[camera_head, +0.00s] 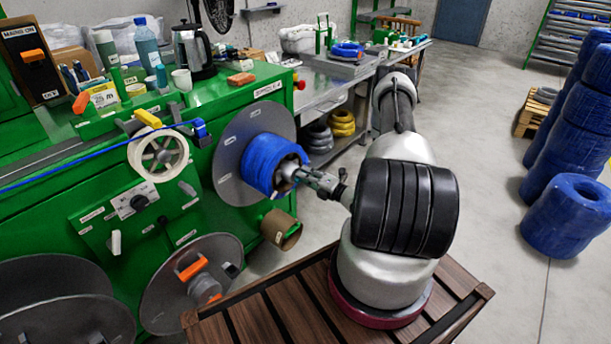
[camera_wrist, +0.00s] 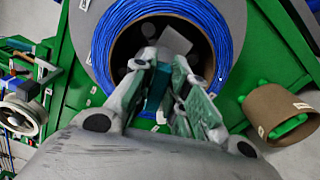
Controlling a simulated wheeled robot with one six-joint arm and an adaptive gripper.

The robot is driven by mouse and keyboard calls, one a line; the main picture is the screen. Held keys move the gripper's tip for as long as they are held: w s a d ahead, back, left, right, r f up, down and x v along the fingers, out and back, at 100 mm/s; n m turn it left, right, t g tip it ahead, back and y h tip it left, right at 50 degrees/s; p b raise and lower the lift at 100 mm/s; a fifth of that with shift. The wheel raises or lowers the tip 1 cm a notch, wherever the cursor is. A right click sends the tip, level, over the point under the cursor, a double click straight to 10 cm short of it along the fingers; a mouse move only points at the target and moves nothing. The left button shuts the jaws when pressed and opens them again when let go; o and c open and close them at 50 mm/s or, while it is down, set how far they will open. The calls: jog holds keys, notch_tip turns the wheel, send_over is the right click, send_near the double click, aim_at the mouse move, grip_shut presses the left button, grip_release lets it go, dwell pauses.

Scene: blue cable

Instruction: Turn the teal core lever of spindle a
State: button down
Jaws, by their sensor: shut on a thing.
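Spindle a carries a coil of blue cable (camera_head: 264,160) against a grey round flange (camera_head: 229,165) on the green machine. My gripper (camera_head: 291,172) reaches into the core of the coil from the right. In the wrist view the blue cable (camera_wrist: 108,35) rings a brown core opening. The teal core lever (camera_wrist: 155,90) shows between the fingers of my gripper (camera_wrist: 160,74), which is shut on it. The lever's far end is hidden by the fingers, and in the head view the lever cannot be made out.
A cardboard core (camera_head: 281,230) sits below and right of the coil; green prongs (camera_wrist: 288,126) show inside it. A pale spoked wheel (camera_head: 158,155) and a lower spindle with an orange lever (camera_head: 193,269) are to the left. Floor on the right is clear before the stacked blue coils (camera_head: 567,215).

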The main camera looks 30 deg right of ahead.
jog(key=shift+d+f+m, duration=0.1)
jog(key=shift+f+m, duration=0.1)
jog(key=shift+m, duration=0.6)
jog(key=shift+f+m, duration=0.15)
jog(key=shift+m, duration=0.65)
jog(key=c, duration=1.4)
grip_release()
jog(key=v, duration=1.2)
